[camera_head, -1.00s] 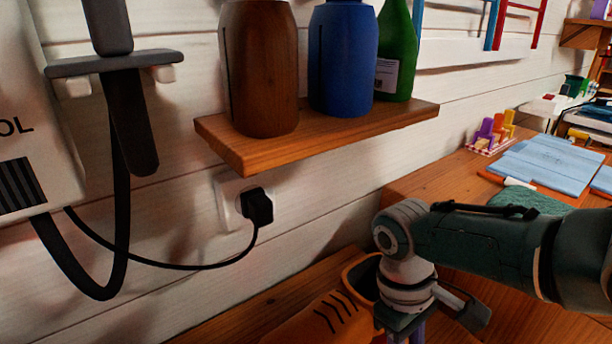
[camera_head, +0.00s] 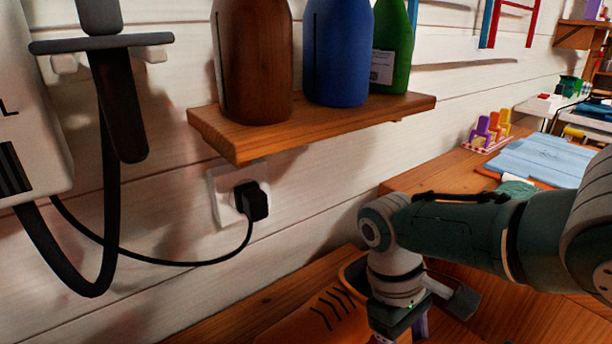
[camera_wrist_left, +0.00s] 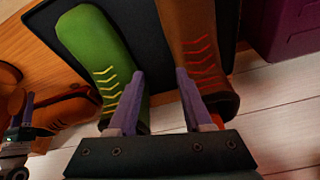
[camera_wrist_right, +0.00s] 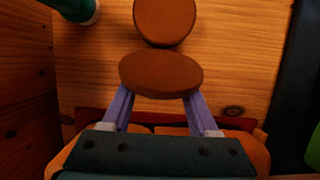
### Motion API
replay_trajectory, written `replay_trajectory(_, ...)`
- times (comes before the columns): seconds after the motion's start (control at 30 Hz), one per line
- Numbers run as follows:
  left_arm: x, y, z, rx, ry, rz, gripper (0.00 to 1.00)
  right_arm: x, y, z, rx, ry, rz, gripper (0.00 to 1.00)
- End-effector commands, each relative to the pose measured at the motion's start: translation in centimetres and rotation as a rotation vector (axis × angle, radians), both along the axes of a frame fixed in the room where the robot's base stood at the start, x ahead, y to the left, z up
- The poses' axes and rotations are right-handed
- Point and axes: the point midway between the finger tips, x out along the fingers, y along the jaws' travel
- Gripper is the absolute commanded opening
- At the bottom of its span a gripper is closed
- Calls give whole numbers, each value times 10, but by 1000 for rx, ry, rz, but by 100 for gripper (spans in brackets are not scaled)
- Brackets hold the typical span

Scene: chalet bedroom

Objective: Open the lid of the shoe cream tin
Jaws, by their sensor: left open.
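In the right wrist view, two brown round parts of the shoe cream tin sit one beyond the other: a tilted disc (camera_wrist_right: 161,76) at my right gripper (camera_wrist_right: 160,97) and a rounder disc (camera_wrist_right: 165,20) beyond it. They meet or overlap; I cannot tell which is the lid. The right fingers stand wide on both sides of the near disc, which covers their tips; I cannot tell if they grip it. The head view shows this gripper (camera_head: 405,330) partly cut off, beside an orange shoe. My left gripper (camera_wrist_left: 158,78) is open and empty above boots.
A green boot (camera_wrist_left: 100,65) and a brown boot (camera_wrist_left: 200,50) stand on a black tray (camera_wrist_left: 153,75). The orange shoe (camera_head: 312,322) lies on the wooden bench near the right gripper. A wall shelf (camera_head: 320,122) with bottles hangs above. A green object (camera_wrist_right: 78,8) lies near the tin.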

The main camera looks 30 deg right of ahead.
Motion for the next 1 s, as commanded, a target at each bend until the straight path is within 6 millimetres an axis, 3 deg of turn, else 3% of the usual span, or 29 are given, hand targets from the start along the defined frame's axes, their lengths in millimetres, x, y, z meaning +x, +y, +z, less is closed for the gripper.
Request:
replay_trajectory(0.27, 0, 0, 1, 0, -1, 0, 50, 2, 0, 2, 0, -4, 0, 65)
replay_trajectory(0.7, 0, 0, 33, 0, -1, 0, 50, 23, 1, 64, -1, -4, 0, 65)
replay_trajectory(1.0, 0, 0, 34, 0, -1, 0, 50, 26, 2, 72, 0, -2, -1, 65)
